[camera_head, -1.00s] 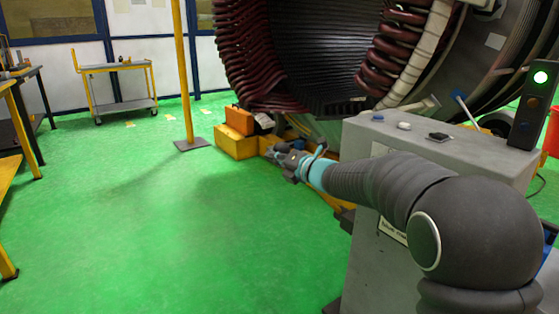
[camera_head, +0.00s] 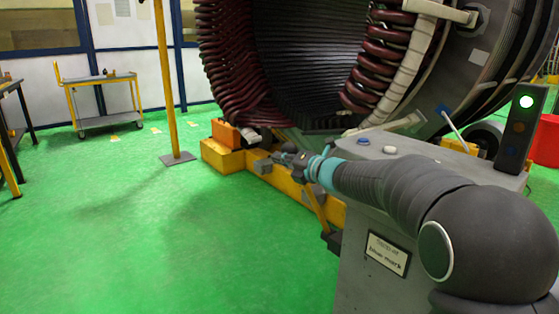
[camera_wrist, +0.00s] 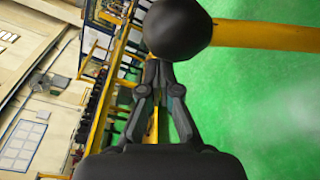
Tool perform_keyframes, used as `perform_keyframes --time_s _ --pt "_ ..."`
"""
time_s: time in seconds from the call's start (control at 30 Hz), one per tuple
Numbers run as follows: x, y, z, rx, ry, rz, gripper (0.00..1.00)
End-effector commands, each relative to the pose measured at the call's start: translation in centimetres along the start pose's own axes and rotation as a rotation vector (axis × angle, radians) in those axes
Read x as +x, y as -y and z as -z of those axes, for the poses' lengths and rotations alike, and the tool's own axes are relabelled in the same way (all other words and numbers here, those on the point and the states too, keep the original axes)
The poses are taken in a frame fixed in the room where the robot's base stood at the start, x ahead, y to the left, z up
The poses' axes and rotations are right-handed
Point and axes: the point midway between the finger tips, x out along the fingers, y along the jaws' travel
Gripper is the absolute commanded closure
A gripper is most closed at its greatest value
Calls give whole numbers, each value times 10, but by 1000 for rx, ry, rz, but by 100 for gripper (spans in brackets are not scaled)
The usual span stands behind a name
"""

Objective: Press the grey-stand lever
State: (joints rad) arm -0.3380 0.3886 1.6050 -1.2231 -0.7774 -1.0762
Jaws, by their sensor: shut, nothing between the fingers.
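The grey stand (camera_head: 374,281) is at the lower right in the head view, with a sign on its front. A thin yellow lever rod (camera_head: 318,213) slants beside its left side, with a dark block at its lower end. In the wrist view a black ball knob (camera_wrist: 178,29) on a yellow rod (camera_wrist: 262,35) covers my fingertips. My gripper (camera_head: 280,157) is shut and empty, reaching left past the stand. Its closed fingers also show in the wrist view (camera_wrist: 157,78). I cannot tell whether they touch the knob.
The signal post (camera_head: 521,128) on the stand shows a green light. The large stator (camera_head: 300,60) stands behind on a yellow base (camera_head: 222,158). A yellow pole (camera_head: 167,80) and a trolley (camera_head: 103,101) are at the left. The green floor there is clear.

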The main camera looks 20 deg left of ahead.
Motion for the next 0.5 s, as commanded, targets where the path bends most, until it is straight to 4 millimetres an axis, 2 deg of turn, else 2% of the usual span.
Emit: perform_keyframes --time_s 0.17,0.27,0.5 --pt "12 2 24 1 1 0 100" --pt "-10 -1 20 1 8 4 100" --pt "-53 -3 26 0 -2 -2 100"
